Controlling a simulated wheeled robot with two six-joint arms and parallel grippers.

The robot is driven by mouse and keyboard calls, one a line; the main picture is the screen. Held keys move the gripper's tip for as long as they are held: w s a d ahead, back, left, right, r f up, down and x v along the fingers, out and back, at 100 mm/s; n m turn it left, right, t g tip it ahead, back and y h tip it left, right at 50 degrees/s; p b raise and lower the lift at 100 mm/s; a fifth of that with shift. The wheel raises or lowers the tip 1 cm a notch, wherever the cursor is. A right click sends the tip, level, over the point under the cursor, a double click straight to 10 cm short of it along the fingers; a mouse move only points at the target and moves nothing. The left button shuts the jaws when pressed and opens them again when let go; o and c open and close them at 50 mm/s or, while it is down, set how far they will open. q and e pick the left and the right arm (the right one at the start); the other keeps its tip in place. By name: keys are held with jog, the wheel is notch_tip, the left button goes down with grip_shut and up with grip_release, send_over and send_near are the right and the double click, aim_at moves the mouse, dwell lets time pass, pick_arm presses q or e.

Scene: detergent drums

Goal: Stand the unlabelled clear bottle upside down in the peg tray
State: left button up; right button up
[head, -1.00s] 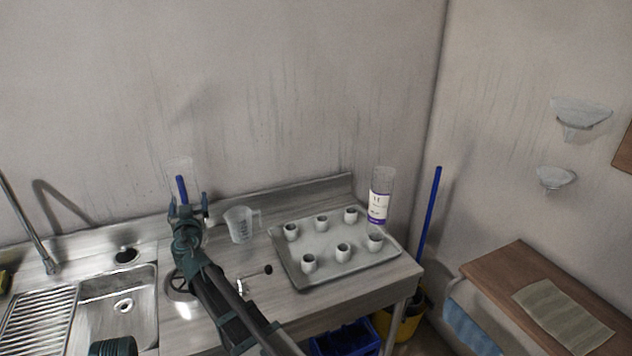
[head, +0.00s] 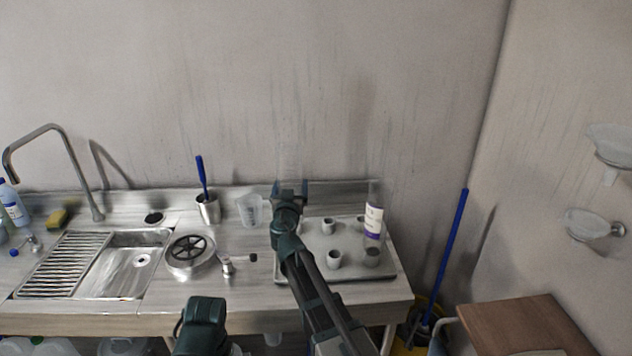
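My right gripper (head: 290,188) is raised in front of the tray's left end. A faint clear bottle (head: 290,162) shows at its fingers, and they look closed on it. The bottle is see-through against the wall, so I cannot tell which end is up. The grey peg tray (head: 350,277) lies on the right of the counter with several short white pegs, such as this front peg (head: 334,260). My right arm hides its left part. A clear bottle with a white and purple label (head: 373,221) stands at the tray's right side.
A measuring jug (head: 250,210) and a steel cup with a blue-handled brush (head: 208,210) stand left of the tray. Further left are a round strainer (head: 190,252), a sink (head: 135,262) and a tap (head: 92,190). A wooden table (head: 515,325) is at the right.

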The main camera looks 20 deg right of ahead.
jog(key=f+b, duration=0.6)
jog(key=shift+s+d, duration=0.15)
jog(key=shift+d, duration=0.15)
dwell(0.7)
jog(key=shift+f+b, duration=2.9)
jog(key=shift+f, duration=0.05)
jog(key=shift+r, duration=0.1)
jog(key=o, duration=1)
